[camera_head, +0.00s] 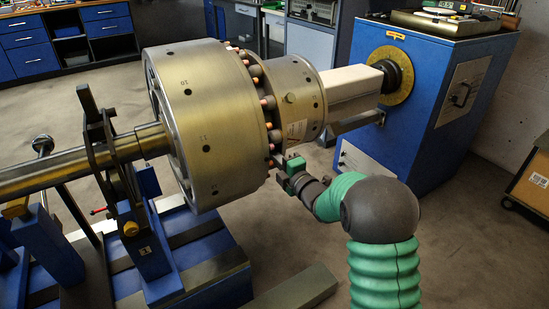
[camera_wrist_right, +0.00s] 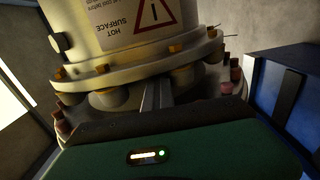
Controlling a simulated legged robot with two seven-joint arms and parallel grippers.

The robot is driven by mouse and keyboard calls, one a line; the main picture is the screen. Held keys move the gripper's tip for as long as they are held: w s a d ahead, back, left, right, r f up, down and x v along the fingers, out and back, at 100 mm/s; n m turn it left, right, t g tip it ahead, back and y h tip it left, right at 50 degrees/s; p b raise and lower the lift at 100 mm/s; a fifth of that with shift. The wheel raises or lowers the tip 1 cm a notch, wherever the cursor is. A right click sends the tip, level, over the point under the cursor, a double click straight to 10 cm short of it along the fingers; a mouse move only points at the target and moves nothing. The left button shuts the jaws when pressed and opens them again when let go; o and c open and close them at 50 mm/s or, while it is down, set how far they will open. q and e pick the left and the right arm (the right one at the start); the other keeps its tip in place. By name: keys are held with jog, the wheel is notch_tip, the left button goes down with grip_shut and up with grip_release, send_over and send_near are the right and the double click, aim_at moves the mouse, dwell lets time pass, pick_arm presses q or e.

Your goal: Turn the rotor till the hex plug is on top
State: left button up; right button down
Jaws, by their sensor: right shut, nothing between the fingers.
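The rotor (camera_head: 215,125) is a large brass-coloured drum lying on its side, with a ring of bolts joining it to a narrower cylinder (camera_head: 300,75). My right gripper (camera_head: 281,168) is shut and empty at the lower near side of the bolt ring. Its fingers (camera_wrist_right: 157,97) reach among the bolts; contact is unclear.
A steel shaft (camera_head: 80,167) runs left through a support on a blue stand (camera_head: 150,245). A pale block coupling (camera_head: 350,85) joins the cylinder to a blue drive cabinet (camera_head: 445,90). Floor at lower right is clear.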

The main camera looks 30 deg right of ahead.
jog(key=shift+s+d+f, duration=0.15)
jog(key=shift+d+f, duration=0.05)
jog(key=shift+f, duration=0.5)
jog(key=c, duration=1.4)
grip_release()
jog(key=shift+r, duration=0.25)
jog(key=shift+o, duration=1)
jog(key=shift+r, duration=0.45)
jog(key=shift+o, duration=1.2)
jog(key=shift+r, duration=0.1)
jog(key=shift+a+f, duration=0.15)
jog(key=shift+f, duration=0.65)
